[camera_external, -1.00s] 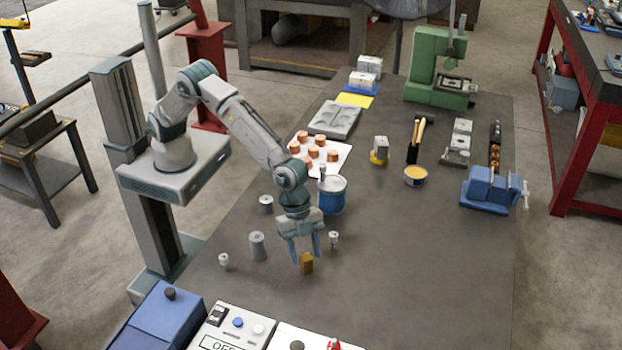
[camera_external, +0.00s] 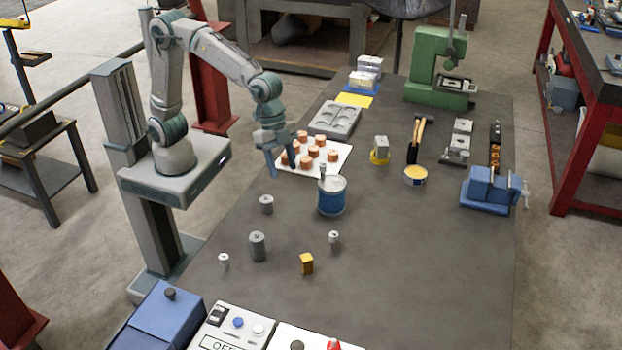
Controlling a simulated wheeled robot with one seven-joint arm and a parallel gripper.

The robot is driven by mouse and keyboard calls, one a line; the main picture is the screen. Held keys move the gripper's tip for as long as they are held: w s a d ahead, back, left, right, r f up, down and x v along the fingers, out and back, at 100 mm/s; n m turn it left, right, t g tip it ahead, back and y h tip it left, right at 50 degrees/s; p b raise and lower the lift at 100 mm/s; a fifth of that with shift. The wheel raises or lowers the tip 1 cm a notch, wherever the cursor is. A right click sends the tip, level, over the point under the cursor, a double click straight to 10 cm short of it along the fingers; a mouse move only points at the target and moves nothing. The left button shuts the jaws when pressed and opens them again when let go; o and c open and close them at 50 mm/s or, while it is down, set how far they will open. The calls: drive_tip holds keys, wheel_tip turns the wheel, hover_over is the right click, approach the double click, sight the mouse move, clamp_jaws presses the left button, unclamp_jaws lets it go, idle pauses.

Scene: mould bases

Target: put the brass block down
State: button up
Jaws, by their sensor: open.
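The brass block (camera_external: 306,263) is a small yellow-gold block standing on the dark grey table (camera_external: 400,270) near its front middle. Nothing touches it. My gripper (camera_external: 282,168) is open and empty. It hangs well up and to the left of the block in the picture, just in front of the white sheet with copper-coloured pieces. Its fingers point down, and I cannot tell its exact height above the table.
Grey cylinders (camera_external: 257,246) and small pale weights (camera_external: 334,238) stand near the block. A blue can (camera_external: 332,196) stands behind it. Copper-coloured pieces (camera_external: 313,151) sit on a white sheet (camera_external: 343,160). A blue vise (camera_external: 491,187) is at right. The table's front right is clear.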

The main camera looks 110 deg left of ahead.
drive_tip(key=s+a+n, duration=0.2)
drive_tip(key=s+a, duration=0.2)
drive_tip(key=s, duration=0.5)
drive_tip(key=s+a+f+n+y, duration=0.1)
drive_tip(key=s+a+n, duration=0.1)
drive_tip(key=s+a, duration=0.3)
drive_tip(key=s+a+f+n+y, duration=0.1)
drive_tip(key=s+a, duration=0.4)
drive_tip(key=s, duration=0.7)
drive_tip(key=shift+s+n, duration=0.3)
drive_tip(key=shift+n, duration=0.2)
drive_tip(key=shift+f, duration=0.1)
